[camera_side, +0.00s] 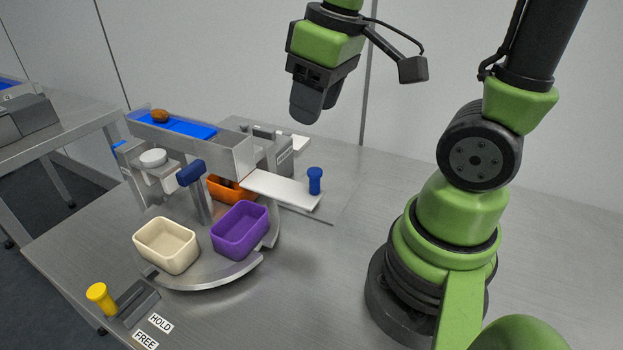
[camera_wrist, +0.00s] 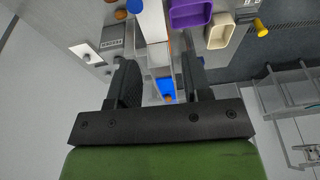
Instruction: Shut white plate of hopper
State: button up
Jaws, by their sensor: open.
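The white plate (camera_side: 280,190) sticks out to the right from the steel hopper (camera_side: 235,155), with an upright blue knob (camera_side: 315,180) near its outer end. In the wrist view the white plate (camera_wrist: 152,22) lies at the top, with the blue knob (camera_wrist: 135,6) at the frame's edge.
A brown date (camera_side: 160,115) sits on the blue belt (camera_side: 185,125). Purple (camera_side: 240,236), cream (camera_side: 166,256) and orange (camera_side: 222,196) bins stand below on a round tray. A yellow knob (camera_side: 98,295) stands front left by HOLD and FREE labels.

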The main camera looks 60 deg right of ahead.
aim_at(315, 171)
jog(key=d+f+n+g, duration=0.1)
jog(key=w+d+f+n+g, duration=0.1)
jog(key=f, duration=0.1)
jog(key=d+f, duration=0.1)
jog(key=f, duration=0.1)
jog(key=shift+w+f+n+g, duration=0.25)
jog(key=shift+n+g, duration=0.15)
notch_tip(315, 171, down, 10)
